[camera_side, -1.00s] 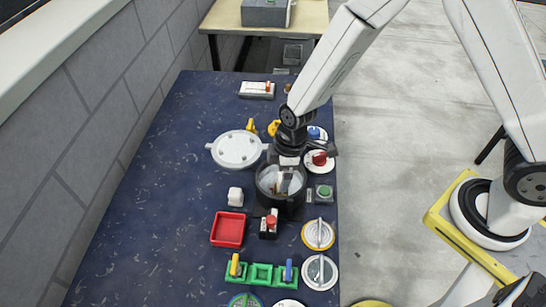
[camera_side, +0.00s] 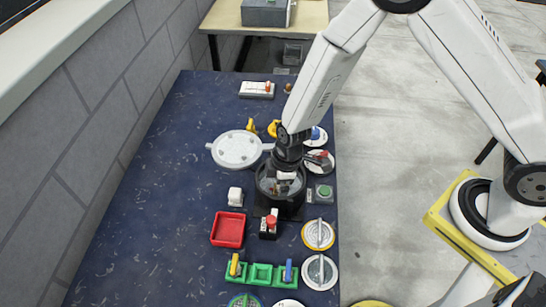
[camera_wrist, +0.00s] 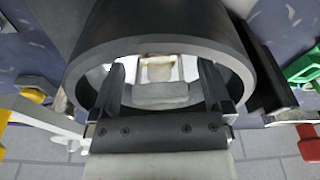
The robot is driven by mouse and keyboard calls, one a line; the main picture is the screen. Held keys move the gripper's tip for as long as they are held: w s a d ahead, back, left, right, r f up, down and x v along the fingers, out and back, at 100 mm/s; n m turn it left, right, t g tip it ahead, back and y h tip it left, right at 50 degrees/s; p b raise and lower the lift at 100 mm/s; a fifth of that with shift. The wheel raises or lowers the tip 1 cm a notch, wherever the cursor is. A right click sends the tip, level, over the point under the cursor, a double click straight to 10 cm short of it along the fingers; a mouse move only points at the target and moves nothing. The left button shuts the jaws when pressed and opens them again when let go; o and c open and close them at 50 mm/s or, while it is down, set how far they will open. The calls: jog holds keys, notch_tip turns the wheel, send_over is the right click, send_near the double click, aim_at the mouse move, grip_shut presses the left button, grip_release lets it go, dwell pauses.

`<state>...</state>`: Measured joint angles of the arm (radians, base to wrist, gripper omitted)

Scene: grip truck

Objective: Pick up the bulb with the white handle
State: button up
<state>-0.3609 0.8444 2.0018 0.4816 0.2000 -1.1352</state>
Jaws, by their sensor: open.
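A round black container (camera_side: 280,209) stands near the right edge of the blue table. In the side view my gripper (camera_side: 284,178) reaches down into its mouth from above, and its fingertips are partly hidden. In the wrist view my gripper (camera_wrist: 164,82) is open, with one finger on each side inside the dark rim (camera_wrist: 90,38). A pale, square-ended piece (camera_wrist: 160,69), which looks like the white handle, lies between the fingers. I see no clear contact with either finger. The bulb itself cannot be made out inside the container.
A grey round lid (camera_side: 238,148) lies left of the container. A small white block (camera_side: 235,196), a red tray (camera_side: 228,229) and a red-topped switch (camera_side: 269,226) are close by. A green button (camera_side: 324,193) is at right. The table's left side is clear.

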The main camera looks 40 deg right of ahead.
jog(key=c, duration=1.3)
jog(key=shift+r, duration=0.2)
jog(key=shift+r, duration=4.85)
